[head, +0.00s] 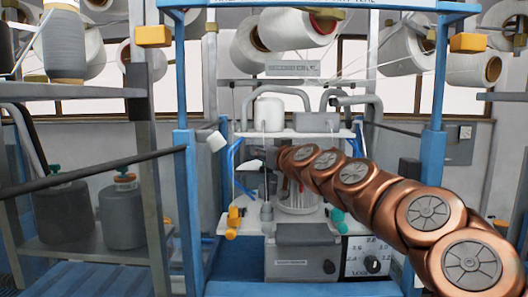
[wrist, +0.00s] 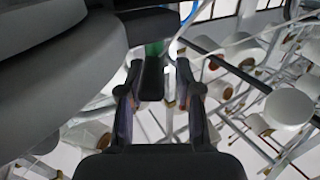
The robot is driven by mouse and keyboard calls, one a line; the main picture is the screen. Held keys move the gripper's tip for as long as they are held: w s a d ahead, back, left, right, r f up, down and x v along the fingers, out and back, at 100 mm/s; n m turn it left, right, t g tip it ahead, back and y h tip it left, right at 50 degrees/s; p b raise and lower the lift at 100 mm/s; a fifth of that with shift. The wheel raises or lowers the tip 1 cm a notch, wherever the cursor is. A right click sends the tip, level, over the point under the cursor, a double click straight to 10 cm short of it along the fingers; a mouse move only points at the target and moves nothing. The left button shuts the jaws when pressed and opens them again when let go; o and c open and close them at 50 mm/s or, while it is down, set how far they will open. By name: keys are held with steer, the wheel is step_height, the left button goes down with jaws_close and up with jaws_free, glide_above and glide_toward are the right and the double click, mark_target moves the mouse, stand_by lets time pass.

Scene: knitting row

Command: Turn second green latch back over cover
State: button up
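Two green latches show in the head view, an upper one (head: 336,215) and a lower one (head: 343,229), at the right edge of the white shelf. In the wrist view a green piece (wrist: 153,48) with a dark bar (wrist: 152,82) lies ahead of my gripper (wrist: 158,70). Its two fingers stand apart on either side of the bar's line, and a gap shows at the right. I cannot tell which latch this is, or whether a finger touches it. A large grey rounded body (wrist: 50,45), possibly the cover, fills the left. In the head view my arm's end hides the gripper.
Yellow-orange knobs (head: 232,222) sit at the shelf's left side. A silver cylinder (head: 298,198) stands at its middle. Blue posts (head: 187,200) flank the machine, and a dark rail (head: 95,172) crosses at left. White yarn cones (head: 297,28) hang above. A dial panel (head: 370,257) is below right.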

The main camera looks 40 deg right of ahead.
steer(key=shift+o, duration=0.7)
steer(key=shift+s, duration=0.1)
steer(key=s+a, duration=0.1)
steer(key=s, duration=1)
steer(key=shift+s+a, duration=0.25)
steer(key=shift+s, duration=0.15)
